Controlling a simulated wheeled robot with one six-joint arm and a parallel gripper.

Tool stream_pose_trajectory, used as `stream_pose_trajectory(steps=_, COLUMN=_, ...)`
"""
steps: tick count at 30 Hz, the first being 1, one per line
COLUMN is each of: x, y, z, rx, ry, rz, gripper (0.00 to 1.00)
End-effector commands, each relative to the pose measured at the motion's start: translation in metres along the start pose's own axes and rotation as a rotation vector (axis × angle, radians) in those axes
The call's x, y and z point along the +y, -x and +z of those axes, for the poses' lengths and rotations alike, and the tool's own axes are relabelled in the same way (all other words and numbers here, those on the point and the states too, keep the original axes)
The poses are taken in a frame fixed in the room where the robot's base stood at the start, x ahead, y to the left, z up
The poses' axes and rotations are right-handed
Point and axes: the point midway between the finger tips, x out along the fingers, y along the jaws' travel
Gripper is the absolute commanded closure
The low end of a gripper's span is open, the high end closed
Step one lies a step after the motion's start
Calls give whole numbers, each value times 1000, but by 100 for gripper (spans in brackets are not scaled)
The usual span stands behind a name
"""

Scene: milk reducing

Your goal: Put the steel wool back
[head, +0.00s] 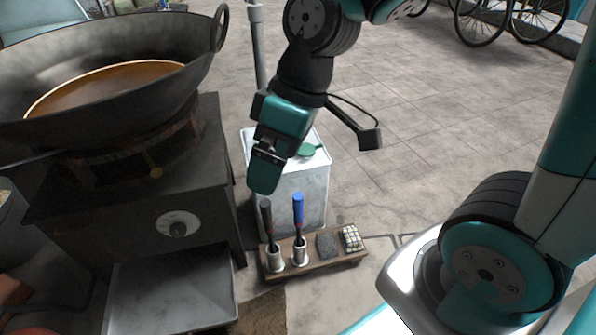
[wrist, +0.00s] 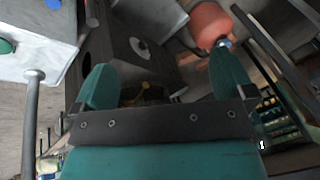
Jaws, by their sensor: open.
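A dark grey, rough pad (head: 327,244), which looks like the steel wool, sits in the wooden rack (head: 316,262) on the floor in the head view. A pale gridded pad (head: 351,238) sits to its right in the same rack. My gripper (head: 264,176) is above and left of the pads, over the tool handles and in front of the white box. In the wrist view my gripper (wrist: 166,84) has its two fingers spread wide with nothing between them. The pads cannot be made out in the wrist view.
A black-handled tool (head: 266,220) and a blue-handled tool (head: 298,212) stand upright in the rack's left side. The white box (head: 303,190) stands behind. The stove (head: 130,220) with its large wok (head: 110,75) is at left.

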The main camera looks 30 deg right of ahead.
Motion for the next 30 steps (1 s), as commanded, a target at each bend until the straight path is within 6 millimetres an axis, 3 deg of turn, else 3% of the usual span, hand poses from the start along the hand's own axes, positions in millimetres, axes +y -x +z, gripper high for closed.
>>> stream_pose_trajectory(steps=1, x=-23, y=9, z=7, rx=1, ry=-15, rz=4, gripper=0)
stream_pose_trajectory(steps=3, x=-45, y=17, z=18, rx=-6, ry=-55, rz=4, gripper=0)
stream_pose_trajectory(steps=8, x=-71, y=26, z=34, rx=-14, ry=-110, rz=6, gripper=0)
stream_pose_trajectory(steps=30, x=-69, y=30, z=40, rx=-9, ry=-126, rz=-2, gripper=0)
